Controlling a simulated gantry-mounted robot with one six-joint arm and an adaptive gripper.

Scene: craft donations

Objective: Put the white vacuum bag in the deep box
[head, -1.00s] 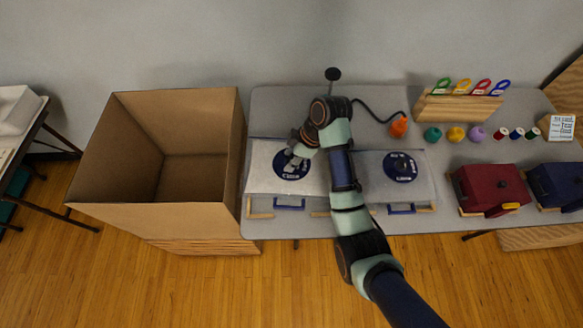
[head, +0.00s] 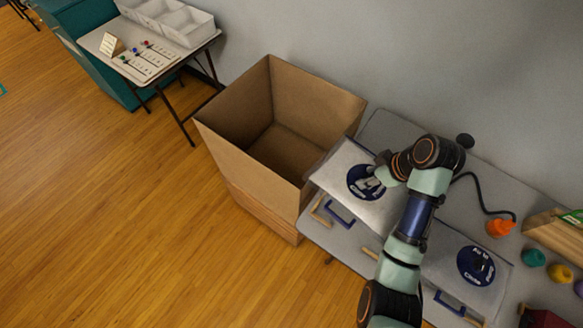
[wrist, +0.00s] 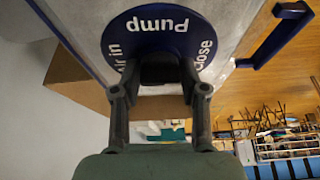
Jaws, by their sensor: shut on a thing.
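The white vacuum bag (head: 337,170) has a round blue pump disc and a blue handle. My gripper (head: 376,178) is shut on the bag at its disc. In the wrist view the fingers (wrist: 160,78) grip at the disc, with the bag's white face (wrist: 85,22) beyond them. The bag looks raised, with its left edge near the right rim of the deep box in the head view. I cannot tell whether it touches the rim. The deep box (head: 245,165) is open cardboard, and the visible part of its inside is empty.
A second, greyer bag (head: 445,262) with a similar blue disc lies on the grey table (head: 375,125). An orange nozzle (head: 499,228) with a black hose and several yarn balls are on the right. A small table with white bins (head: 180,22) stands left of the box.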

